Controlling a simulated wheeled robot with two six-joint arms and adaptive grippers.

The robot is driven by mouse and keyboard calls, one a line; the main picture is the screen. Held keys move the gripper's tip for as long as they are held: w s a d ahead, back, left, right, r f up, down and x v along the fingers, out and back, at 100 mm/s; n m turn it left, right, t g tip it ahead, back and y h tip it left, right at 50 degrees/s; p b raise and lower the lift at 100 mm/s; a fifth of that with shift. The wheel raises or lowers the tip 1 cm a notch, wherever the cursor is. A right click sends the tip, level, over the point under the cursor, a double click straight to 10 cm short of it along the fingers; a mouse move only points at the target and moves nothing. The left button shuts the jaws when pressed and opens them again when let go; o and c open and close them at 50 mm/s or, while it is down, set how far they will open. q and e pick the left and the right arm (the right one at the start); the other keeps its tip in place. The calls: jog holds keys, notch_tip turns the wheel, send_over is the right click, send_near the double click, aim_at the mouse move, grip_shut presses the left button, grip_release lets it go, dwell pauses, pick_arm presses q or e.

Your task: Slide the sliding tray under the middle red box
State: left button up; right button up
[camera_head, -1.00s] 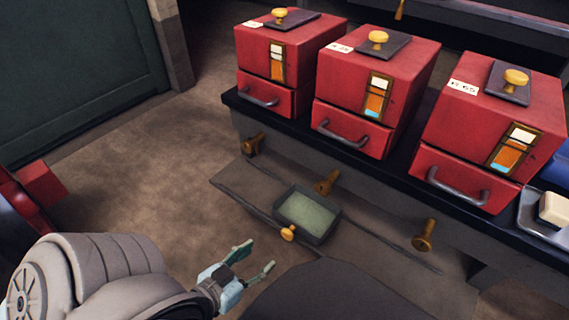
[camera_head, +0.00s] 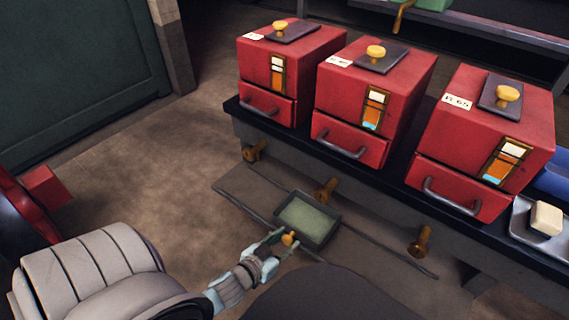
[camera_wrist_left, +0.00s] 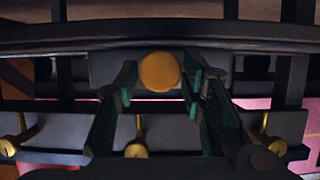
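The sliding tray (camera_head: 330,232), a small dark open box with a pale green inside, sits on a low rail in front of the bench. It is near the middle brass tap (camera_head: 326,189), below and left of the middle red box (camera_head: 345,120). A round brass knob (camera_head: 288,239) is on its near side. My left gripper (camera_head: 281,243) is at this knob. In the left wrist view the fingers are open, one on each side of the knob (camera_wrist_left: 159,71), with small gaps showing. My right gripper is not in view.
Red boxes stand left (camera_head: 268,103) and right (camera_head: 460,185) of the middle one on the dark bench. Brass taps stick out below the left box (camera_head: 254,151) and the right box (camera_head: 420,241). A metal tray (camera_head: 520,220) holds a pale block.

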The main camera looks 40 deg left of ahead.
aim_at(305, 242)
pick_arm(q)
grip_shut()
jog(key=shift+d, duration=0.25)
jog(key=d+p, duration=0.1)
jog(key=d, duration=0.2)
jog(key=shift+d, duration=0.35)
jog(key=o, duration=0.5)
grip_release()
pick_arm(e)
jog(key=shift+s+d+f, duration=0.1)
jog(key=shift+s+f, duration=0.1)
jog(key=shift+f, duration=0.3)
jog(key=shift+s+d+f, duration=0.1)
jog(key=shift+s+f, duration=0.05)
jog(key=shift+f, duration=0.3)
pick_arm(q)
jog(key=v, duration=0.7)
jog(key=shift+s+r, duration=0.15)
jog(key=shift+s, duration=0.05)
